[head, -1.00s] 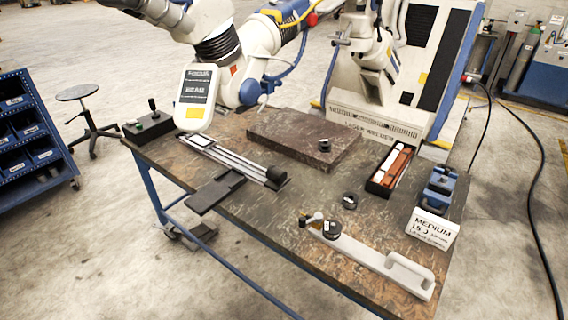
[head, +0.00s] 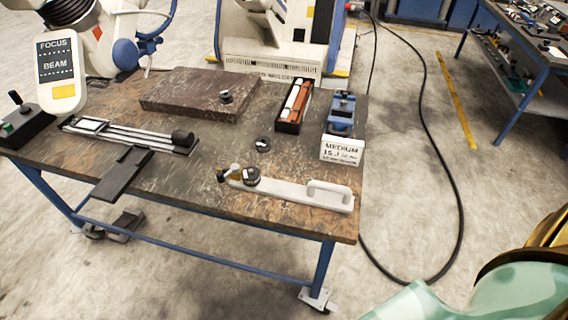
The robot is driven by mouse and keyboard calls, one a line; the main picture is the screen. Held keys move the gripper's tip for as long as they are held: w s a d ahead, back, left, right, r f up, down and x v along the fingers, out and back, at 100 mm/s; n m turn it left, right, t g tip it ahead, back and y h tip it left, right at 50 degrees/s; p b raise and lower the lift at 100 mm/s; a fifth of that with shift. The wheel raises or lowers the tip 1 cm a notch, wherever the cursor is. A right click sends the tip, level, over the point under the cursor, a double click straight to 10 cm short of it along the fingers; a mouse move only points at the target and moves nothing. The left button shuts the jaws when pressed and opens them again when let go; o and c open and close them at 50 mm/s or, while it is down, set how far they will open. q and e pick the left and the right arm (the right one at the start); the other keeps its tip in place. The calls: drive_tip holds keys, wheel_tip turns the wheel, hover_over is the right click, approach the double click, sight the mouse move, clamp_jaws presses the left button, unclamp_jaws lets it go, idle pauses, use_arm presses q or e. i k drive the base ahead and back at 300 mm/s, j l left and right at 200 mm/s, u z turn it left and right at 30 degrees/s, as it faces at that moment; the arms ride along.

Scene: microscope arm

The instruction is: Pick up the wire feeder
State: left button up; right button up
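A long pale grey bar with a loop handle at its right end and a small black spool at its left end, which looks like the wire feeder (head: 290,189), lies on the workbench (head: 200,185) near its front right edge. A small brass-coloured tip sticks out at its left end. Nothing holds it. Neither of my grippers shows in the head view. A glossy teal and gold part at the lower right looks like my own arm, and its gripper end is out of frame.
Behind the bar are a small black ring (head: 263,144), a box of red and white rods (head: 293,106), a blue vise (head: 341,114) and a "MEDIUM" card (head: 342,150). A stone slab (head: 185,97) and rail device (head: 130,134) lie left. A black cable (head: 455,185) runs along the floor.

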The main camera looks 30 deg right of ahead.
sight(329, 196)
drive_tip(key=z, duration=0.85)
